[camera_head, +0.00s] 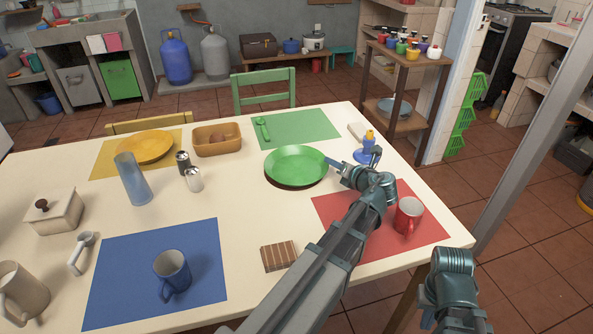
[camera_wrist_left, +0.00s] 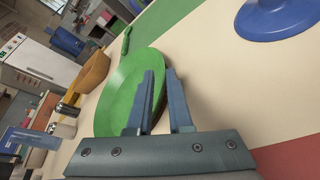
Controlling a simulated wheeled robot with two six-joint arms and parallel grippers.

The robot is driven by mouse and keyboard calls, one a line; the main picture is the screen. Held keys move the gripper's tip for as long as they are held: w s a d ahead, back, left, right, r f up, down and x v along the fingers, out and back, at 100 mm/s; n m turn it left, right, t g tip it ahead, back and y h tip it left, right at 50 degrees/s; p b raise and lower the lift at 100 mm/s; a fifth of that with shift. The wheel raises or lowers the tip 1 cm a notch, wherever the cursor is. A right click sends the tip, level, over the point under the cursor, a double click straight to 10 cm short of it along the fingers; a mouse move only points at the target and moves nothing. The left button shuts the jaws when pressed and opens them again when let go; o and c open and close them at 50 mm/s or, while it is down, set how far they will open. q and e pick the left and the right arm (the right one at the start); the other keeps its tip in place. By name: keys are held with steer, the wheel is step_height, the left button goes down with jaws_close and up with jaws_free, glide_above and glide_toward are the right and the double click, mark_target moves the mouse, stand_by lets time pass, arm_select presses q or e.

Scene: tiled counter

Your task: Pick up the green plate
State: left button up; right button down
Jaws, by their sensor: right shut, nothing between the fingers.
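My left gripper (camera_head: 336,168) is at the plate's right edge. In the left wrist view its two fingers (camera_wrist_left: 161,80) stand apart with a gap between them, over the plate's near rim. I cannot tell whether they touch the rim. My right gripper (camera_head: 430,316) is low at the bottom right, off the table's edge; it is shut and empty, and mostly hidden.
A blue stand (camera_head: 369,155) stands right of the plate; its round base (camera_wrist_left: 275,18) shows in the wrist view. A red mug (camera_head: 408,216) is on the red mat (camera_head: 336,206) beside my left arm. A brown coaster (camera_head: 279,256) is nearer.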

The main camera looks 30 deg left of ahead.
arm_select(q)
steer(key=b+x, duration=0.1)
steer(key=x, duration=0.4)
steer(key=shift+w+f+b, duration=0.15)
steer(key=shift+b, duration=0.25)
jaws_close()
stand_by(1.0)
